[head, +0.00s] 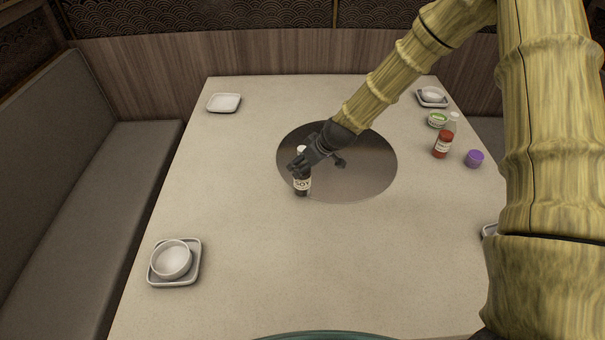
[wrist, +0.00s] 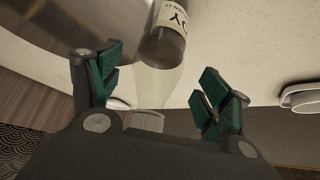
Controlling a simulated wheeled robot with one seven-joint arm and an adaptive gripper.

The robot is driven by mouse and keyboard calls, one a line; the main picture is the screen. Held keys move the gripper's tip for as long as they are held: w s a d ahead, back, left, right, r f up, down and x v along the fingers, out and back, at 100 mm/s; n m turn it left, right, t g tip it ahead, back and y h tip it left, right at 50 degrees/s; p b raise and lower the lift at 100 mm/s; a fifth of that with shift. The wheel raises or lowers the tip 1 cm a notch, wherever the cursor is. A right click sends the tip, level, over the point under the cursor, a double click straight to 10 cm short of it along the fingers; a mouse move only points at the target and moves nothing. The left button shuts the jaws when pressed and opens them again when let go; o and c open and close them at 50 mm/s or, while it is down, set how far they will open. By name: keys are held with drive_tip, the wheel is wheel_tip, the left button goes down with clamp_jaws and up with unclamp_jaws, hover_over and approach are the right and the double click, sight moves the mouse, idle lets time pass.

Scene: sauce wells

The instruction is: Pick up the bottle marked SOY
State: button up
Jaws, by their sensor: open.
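The bottle marked SOY (head: 302,187) stands upright at the front left edge of the round metal plate, with dark contents and a white label. My gripper (head: 318,164) is at its upper part, and one finger hides some of it. In the wrist view the bottle (wrist: 170,42) runs between my open fingers (wrist: 157,88). Its clear neck and ribbed cap lie close to my palm, and its dark body and label are farther off. Gaps show between the neck and both fingers. The lower part is cut off at the top edge.
The round metal plate (head: 370,165) is set in the table (head: 245,260). To the right stand a red bottle (head: 442,146), a green-labelled tub (head: 437,119), a purple-topped jar (head: 474,159) and a clear bottle (head: 453,122). Dishes sit near the table's corners. The front middle is clear.

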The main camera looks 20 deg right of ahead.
drive_tip(key=shift+d+p+x, duration=0.15)
drive_tip(key=shift+p+x, duration=0.2)
drive_tip(key=shift+x, duration=0.6)
drive_tip(key=shift+d+p+x, duration=0.15)
drive_tip(key=shift+p+x, duration=0.15)
drive_tip(key=shift+x, duration=0.6)
drive_tip(key=shift+s+f, duration=0.1)
drive_tip(key=shift+f, duration=0.05)
drive_tip(key=c, duration=1.4)
